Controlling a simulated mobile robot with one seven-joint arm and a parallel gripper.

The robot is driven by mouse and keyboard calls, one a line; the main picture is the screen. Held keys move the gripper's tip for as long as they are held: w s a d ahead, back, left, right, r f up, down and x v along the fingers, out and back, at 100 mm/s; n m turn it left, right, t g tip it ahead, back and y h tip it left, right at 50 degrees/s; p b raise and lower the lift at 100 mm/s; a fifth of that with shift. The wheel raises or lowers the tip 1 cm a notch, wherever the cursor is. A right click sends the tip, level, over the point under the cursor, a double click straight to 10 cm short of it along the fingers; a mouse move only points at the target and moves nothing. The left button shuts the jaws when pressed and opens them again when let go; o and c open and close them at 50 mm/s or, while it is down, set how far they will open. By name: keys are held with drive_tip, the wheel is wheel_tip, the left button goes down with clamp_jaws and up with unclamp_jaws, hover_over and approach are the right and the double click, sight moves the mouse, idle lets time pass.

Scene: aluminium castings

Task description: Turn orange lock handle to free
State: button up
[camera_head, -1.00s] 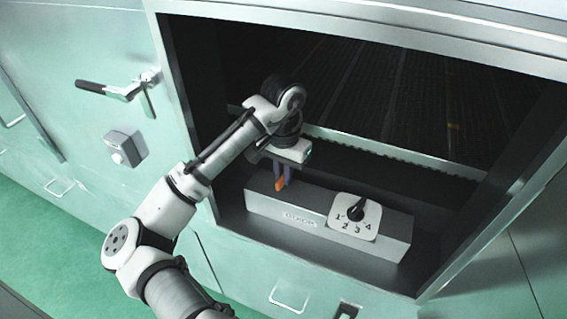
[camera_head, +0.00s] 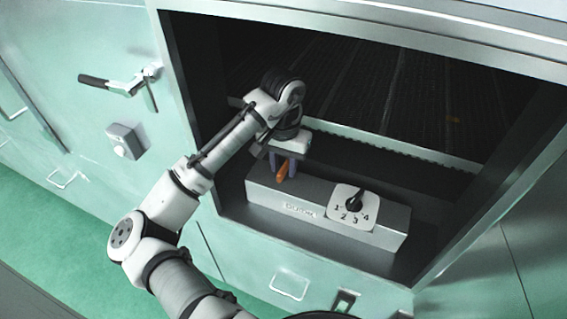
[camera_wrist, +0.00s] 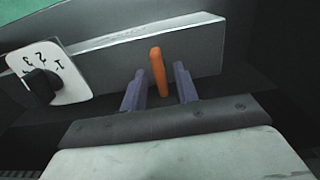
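The orange lock handle (camera_head: 282,171) is a short bar at the left end of a grey metal box (camera_head: 385,238) inside the cabinet opening. In the wrist view the orange handle (camera_wrist: 158,72) stands near upright, leaning slightly. My gripper (camera_head: 283,170) is at the handle. In the wrist view its two purple fingers (camera_wrist: 159,82) are spread, one on each side of the handle, with gaps visible on both sides. The handle's lower end lies between the fingers. The handle's mounting on the box is not clearly visible.
A white dial plate (camera_head: 338,219) with numbers and a black knob (camera_head: 355,202) sits on the box to the right; it also shows at left in the wrist view (camera_wrist: 75,88). The opening's frame edges surround my arm. A lever latch (camera_head: 122,86) is on the left panel.

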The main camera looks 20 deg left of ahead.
sight(283, 168)
drive_tip(key=shift+r, duration=0.1)
wheel_tip(283, 168, up, 7)
drive_tip(key=shift+r+b, duration=0.15)
drive_tip(key=shift+b, duration=0.4)
idle(0.6)
